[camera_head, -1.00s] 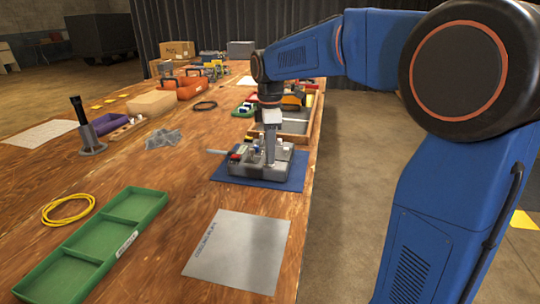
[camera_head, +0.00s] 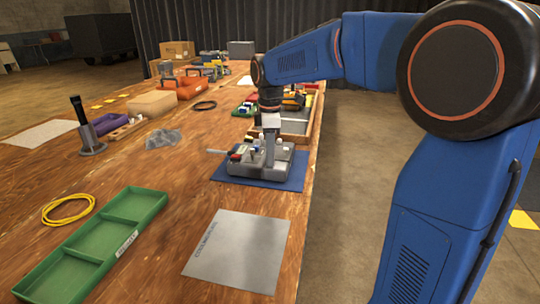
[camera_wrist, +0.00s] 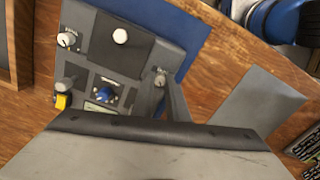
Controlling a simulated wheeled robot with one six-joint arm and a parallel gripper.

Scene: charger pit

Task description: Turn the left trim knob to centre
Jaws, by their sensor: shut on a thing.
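The grey control unit (camera_head: 240,167) sits on a blue mat (camera_head: 283,183) near the table's right edge. In the wrist view its panel (camera_wrist: 133,90) carries a blue knob (camera_wrist: 104,92), a white round cap (camera_wrist: 120,36) and a pale knob (camera_wrist: 67,39) at upper left. The knob's pointer is too small to read, and the gripper partly hides the knob.
A yellow button (camera_wrist: 62,101) and a grey lever (camera_wrist: 68,83) stand near the blue knob. A grey sheet (camera_head: 237,250) and a green tray (camera_head: 112,235) lie nearer on the table. A wooden-edged bin (camera_head: 313,118) is behind the unit.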

